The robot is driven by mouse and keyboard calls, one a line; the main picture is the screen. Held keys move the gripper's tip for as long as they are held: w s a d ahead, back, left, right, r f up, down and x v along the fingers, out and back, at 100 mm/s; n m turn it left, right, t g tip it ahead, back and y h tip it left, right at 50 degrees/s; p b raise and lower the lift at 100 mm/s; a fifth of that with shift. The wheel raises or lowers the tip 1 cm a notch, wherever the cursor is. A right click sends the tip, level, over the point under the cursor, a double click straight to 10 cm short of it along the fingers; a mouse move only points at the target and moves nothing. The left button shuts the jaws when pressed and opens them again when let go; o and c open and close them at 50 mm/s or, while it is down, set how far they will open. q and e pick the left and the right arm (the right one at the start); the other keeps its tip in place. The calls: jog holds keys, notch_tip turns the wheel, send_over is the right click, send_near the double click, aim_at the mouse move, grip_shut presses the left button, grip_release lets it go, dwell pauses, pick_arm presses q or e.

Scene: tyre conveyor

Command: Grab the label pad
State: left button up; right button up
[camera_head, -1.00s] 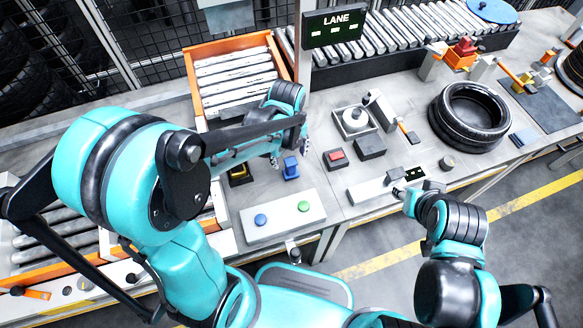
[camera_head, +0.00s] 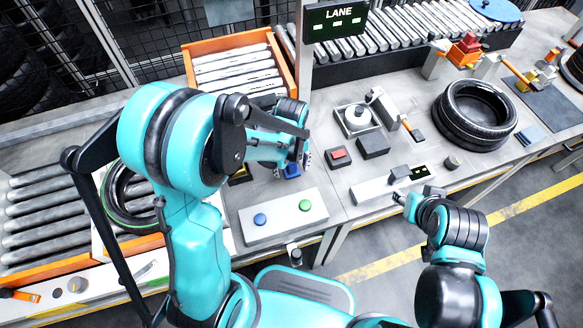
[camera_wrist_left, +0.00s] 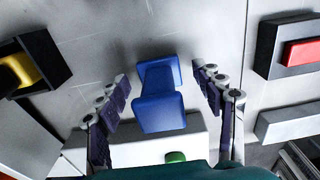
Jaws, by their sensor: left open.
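A small blue block (camera_head: 291,171), waisted in the middle, stands on the grey bench; it is the likeliest label pad, but I cannot read any marking. In the head view my left gripper (camera_head: 301,161) hangs over it and partly hides it. In the left wrist view the blue block (camera_wrist_left: 160,97) lies between the spread fingers of my left gripper (camera_wrist_left: 164,82), with gaps on both sides and no contact visible. My right gripper (camera_head: 402,196) is beside the small display unit, its fingers too small to read.
A button panel (camera_head: 263,222) with blue and green buttons lies just in front. A black box with a yellow part (camera_wrist_left: 37,60) stands left of the block, a red-topped black box (camera_head: 338,158) right. A tyre (camera_head: 472,112) lies far right; another tyre (camera_head: 116,205) is left behind my arm.

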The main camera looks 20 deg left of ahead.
pick_arm(q)
jog(key=c, duration=1.4)
jog(key=shift+o, duration=0.2)
jog(key=shift+r, duration=0.15)
